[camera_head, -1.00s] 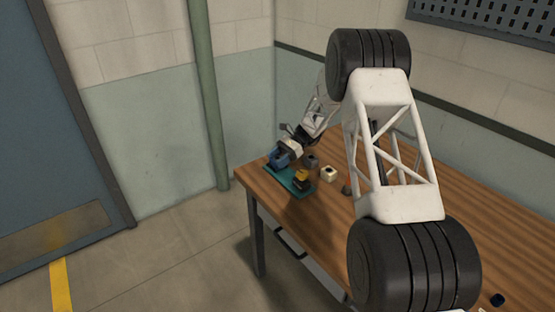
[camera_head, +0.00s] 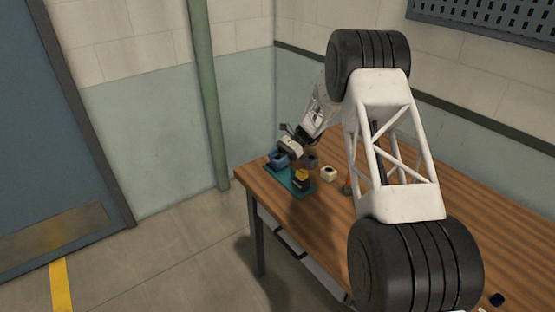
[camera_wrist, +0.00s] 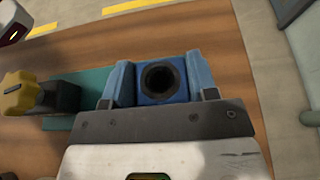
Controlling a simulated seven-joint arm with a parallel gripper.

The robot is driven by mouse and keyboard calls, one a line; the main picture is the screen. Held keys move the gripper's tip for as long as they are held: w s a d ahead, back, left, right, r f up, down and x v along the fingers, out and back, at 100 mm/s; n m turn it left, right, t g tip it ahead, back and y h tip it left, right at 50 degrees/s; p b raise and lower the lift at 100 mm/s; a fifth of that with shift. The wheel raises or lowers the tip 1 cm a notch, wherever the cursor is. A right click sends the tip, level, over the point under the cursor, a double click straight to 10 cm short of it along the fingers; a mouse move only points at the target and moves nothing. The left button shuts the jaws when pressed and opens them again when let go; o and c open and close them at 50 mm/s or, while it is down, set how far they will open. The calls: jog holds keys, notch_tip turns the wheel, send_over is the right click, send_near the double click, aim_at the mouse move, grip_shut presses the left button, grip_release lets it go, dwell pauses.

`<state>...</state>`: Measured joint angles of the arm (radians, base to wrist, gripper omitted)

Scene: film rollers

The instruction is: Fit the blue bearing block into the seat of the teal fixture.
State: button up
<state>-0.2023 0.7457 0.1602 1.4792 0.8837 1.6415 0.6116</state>
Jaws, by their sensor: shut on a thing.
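The blue bearing block (camera_wrist: 160,82), with a round dark bore, sits between the two blue-grey fingers of my gripper (camera_wrist: 160,78) in the wrist view. My gripper is shut on it. The teal fixture (camera_wrist: 92,85) extends left from beneath the gripper, with a yellow-knobbed dark clamp (camera_wrist: 22,95) on it. In the head view, the gripper (camera_head: 281,160) and block are at the far-left end of the teal fixture (camera_head: 289,183). The seat is hidden, so I cannot tell whether the block is in it or just above it.
A cream block (camera_head: 329,174) with a hole and a grey block (camera_head: 312,161) stand on the wooden table (camera_head: 410,205) right of the fixture. A small dark piece (camera_head: 497,299) lies at the table's near right. The table's left edge is close to the fixture.

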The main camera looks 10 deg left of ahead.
jog(key=o, duration=1.3)
jog(key=shift+o, duration=0.3)
jog(key=shift+o, duration=1.2)
jog(key=shift+r, duration=0.15)
jog(key=shift+r, duration=3.3)
